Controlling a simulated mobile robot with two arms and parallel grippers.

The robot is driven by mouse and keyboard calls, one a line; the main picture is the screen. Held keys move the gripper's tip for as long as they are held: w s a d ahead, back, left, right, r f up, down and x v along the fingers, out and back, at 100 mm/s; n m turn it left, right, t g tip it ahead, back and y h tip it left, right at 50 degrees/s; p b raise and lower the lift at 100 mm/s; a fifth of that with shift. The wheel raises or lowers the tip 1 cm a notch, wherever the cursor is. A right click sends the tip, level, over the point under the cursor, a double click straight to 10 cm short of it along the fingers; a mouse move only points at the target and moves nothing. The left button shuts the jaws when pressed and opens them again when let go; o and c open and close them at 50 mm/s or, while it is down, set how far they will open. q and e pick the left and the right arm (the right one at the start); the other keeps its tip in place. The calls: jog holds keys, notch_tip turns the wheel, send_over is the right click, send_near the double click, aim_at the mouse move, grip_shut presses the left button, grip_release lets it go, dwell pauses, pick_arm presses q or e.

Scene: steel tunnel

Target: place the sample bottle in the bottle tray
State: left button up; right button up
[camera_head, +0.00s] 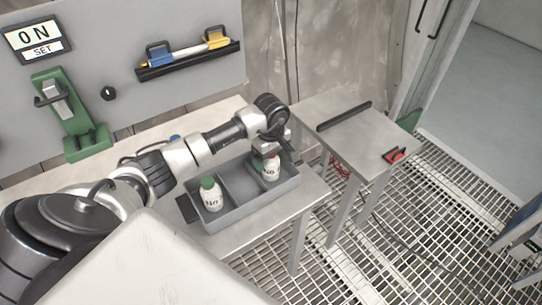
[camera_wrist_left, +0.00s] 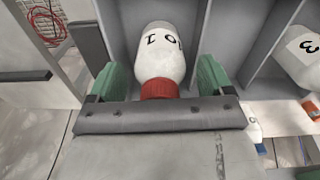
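The grey bottle tray (camera_head: 238,217) stands on the table with dividers inside. A white bottle with a red cap (camera_head: 271,170) stands in its right compartment. A white bottle with a green cap (camera_head: 211,196) stands in its left compartment; the middle one looks empty. My left gripper (camera_head: 269,149) is directly above the red-capped bottle. In the left wrist view, the red-capped bottle (camera_wrist_left: 164,55) lies between the green fingers of my left gripper (camera_wrist_left: 158,82), with gaps on both sides of the cap. The fingers look open. My right gripper is out of view.
A side table (camera_head: 362,138) with a black bar and a red-black object (camera_head: 394,155) stands to the right. A panel behind holds a green lever device (camera_head: 75,120) and a shelf with a level (camera_head: 190,55). Another bottle (camera_wrist_left: 303,55) shows at the wrist view's right edge.

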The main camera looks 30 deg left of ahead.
pick_arm(q)
jog(key=shift+r, duration=0.25)
notch_tip(320, 180, up, 10)
jog(key=b, duration=0.3)
jog(key=shift+r, duration=0.9)
